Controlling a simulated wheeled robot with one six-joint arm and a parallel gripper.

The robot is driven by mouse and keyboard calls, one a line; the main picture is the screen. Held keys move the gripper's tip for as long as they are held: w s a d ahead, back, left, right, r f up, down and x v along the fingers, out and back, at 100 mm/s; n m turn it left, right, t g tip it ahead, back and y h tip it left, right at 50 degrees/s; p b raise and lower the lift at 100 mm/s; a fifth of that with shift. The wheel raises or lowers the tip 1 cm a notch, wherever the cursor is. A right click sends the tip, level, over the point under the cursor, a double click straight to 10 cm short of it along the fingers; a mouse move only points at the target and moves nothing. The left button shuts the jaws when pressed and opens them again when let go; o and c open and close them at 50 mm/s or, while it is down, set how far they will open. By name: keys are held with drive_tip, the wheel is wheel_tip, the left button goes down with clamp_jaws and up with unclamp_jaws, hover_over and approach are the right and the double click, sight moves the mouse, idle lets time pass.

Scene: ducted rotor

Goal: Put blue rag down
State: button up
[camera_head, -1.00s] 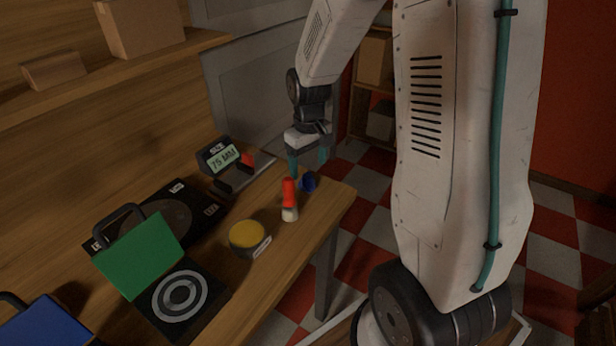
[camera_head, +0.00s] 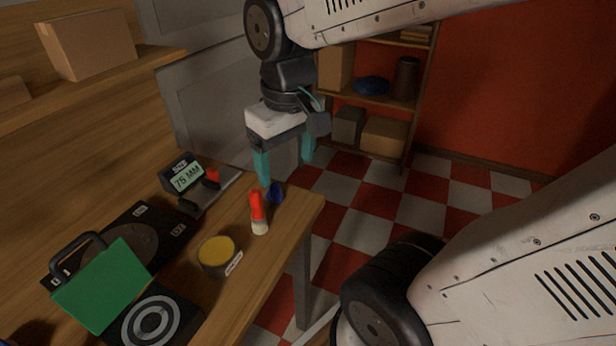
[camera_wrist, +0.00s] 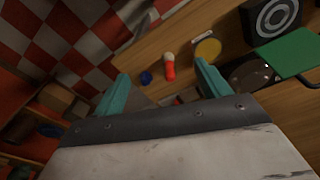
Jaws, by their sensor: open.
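The blue rag (camera_head: 275,193) is a small dark blue bundle on the wooden table, near its far right corner. It also shows in the wrist view (camera_wrist: 146,78), lying between the lines of the two fingers. My gripper (camera_head: 285,172) has two teal fingers, spread apart with nothing between them. It is above the table's far end, just above and beside the rag. In the wrist view my gripper (camera_wrist: 162,73) is also open and empty.
A red-and-white brush-like item (camera_head: 258,212) stands close to the rag. A yellow-topped round tin (camera_head: 218,253), a 75 MM display (camera_head: 186,176) and a green-lidded case (camera_head: 103,287) are on the table (camera_head: 285,240). A shelf (camera_head: 385,100) holding boxes and a blue item stands behind, across the checkered floor.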

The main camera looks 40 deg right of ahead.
drive_tip(key=s+a, duration=0.1)
drive_tip(key=s, duration=0.6)
drive_tip(key=shift+a+r, duration=0.25)
drive_tip(key=shift+r, duration=0.05)
idle(0.8)
drive_tip(key=shift+o, duration=0.6)
drive_tip(key=shift+w, duration=0.3)
drive_tip(key=g, duration=0.1)
hover_over(274, 185)
drive_tip(key=shift+m, duration=0.3)
wheel_tip(274, 185, down, 16)
drive_tip(key=shift+f, duration=0.2)
wheel_tip(274, 185, down, 8)
